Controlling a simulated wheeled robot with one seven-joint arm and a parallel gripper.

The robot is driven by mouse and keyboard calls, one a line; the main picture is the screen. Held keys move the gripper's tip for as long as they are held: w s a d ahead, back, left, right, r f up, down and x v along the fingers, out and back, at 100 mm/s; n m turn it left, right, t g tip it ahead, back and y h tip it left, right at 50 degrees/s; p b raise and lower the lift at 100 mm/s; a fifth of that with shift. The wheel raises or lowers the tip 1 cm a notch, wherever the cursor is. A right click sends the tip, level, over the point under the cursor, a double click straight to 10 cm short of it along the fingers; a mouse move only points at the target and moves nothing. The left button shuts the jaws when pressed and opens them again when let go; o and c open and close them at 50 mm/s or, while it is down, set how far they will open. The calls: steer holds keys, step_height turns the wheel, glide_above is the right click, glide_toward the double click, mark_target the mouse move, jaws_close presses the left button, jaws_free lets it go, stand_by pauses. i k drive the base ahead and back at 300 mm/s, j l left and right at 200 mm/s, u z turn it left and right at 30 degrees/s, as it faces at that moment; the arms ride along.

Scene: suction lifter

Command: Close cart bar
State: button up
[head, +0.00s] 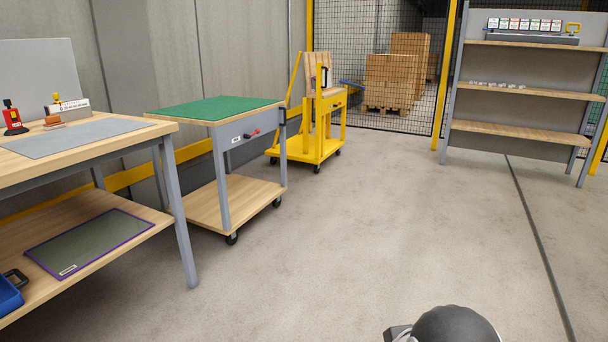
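A yellow cart (300,152) stands on casters past the green-topped cart. A slanted yellow bar (291,80) rises at its left side, and a wooden board stands upright on it. A thin blue bar (350,83) sticks out to the right near its top; I cannot tell if it belongs to the cart. The nearer cart has a green top (215,109), a grey front panel with a red-ended lever (251,133), and a dark upright piece (283,123) at its right corner. I cannot tell which part is the cart bar. My gripper is not in view; only a dark rounded part of my arm shows at the bottom.
A wooden workbench (150,131) with a lower shelf stands at the left. A shelf rack (520,128) stands at the back right. A mesh fence (378,125) closes off stacked boxes (390,80). The concrete floor (370,220) in the middle is clear.

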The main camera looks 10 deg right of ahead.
mark_target(354, 85)
steer(key=i+l+z, duration=0.6)
steer(key=i, duration=0.2)
steer(key=i+l+z, duration=0.1)
steer(key=i+z, duration=0.2)
steer(key=i, duration=0.15)
steer(key=i+z, duration=0.3)
steer(key=i, duration=2.45)
steer(key=i+l+u, duration=0.1)
steer(key=i+u, duration=0.3)
steer(key=i, duration=0.15)
steer(key=i+l+u, duration=0.3)
steer(key=i+u, duration=0.15)
steer(key=i+l+u, duration=0.85)
steer(key=l, duration=0.25)
steer(key=i+l+u, duration=0.4)
steer(key=l, duration=0.3)
steer(key=k+j, duration=0.05)
